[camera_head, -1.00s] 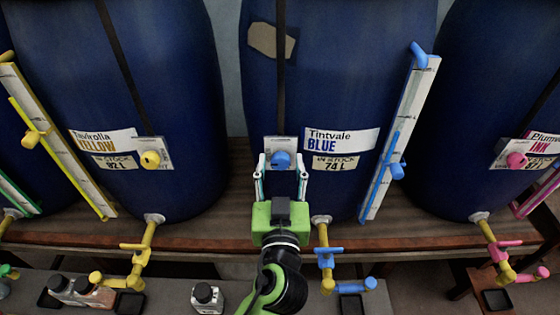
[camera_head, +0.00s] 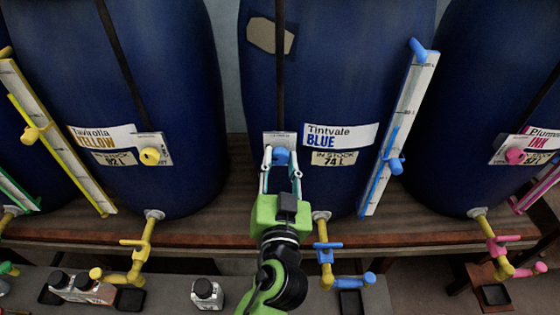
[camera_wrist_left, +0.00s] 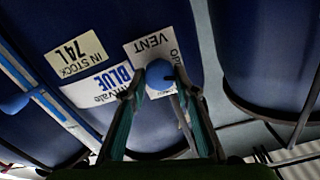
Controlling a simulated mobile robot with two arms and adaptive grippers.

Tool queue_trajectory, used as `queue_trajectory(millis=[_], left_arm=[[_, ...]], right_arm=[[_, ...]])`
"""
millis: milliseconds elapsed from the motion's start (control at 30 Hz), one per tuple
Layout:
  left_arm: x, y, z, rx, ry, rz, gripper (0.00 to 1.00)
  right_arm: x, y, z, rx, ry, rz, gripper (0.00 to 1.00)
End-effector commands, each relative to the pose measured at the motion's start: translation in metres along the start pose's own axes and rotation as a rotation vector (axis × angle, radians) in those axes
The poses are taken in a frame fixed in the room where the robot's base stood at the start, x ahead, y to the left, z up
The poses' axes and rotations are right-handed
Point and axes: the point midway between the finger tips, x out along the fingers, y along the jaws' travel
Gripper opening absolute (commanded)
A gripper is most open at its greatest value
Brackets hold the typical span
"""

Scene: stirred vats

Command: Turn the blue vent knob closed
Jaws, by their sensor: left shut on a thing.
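The blue vent knob (camera_head: 281,156) sits on a white plate on the front of the Tintvale Blue vat (camera_head: 330,75). In the left wrist view the round knob (camera_wrist_left: 159,75) lies between the fingertips, in front of the plate marked VENT (camera_wrist_left: 150,47). My left gripper (camera_head: 281,160) is shut on the knob, a finger on each side. Its fingers also show in the left wrist view (camera_wrist_left: 158,85). The fingers partly hide the plate, so the knob's exact turn cannot be read. My right gripper is not in view.
A blue level gauge (camera_head: 410,120) stands right of the knob. A blue tap (camera_head: 324,250) juts out below. The yellow vat (camera_head: 150,60) and pink vat (camera_head: 490,80) flank this one. Small bottles (camera_head: 207,294) stand on the lower ledge.

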Motion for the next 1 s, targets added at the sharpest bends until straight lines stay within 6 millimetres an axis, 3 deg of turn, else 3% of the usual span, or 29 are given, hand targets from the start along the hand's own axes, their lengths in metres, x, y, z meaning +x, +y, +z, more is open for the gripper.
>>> queue_trajectory(millis=[1000], left_arm=[[0.001,0.001,-0.001,0.960,-0.001,-0.002,0.07]], right_arm=[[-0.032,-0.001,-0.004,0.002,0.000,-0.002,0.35]])
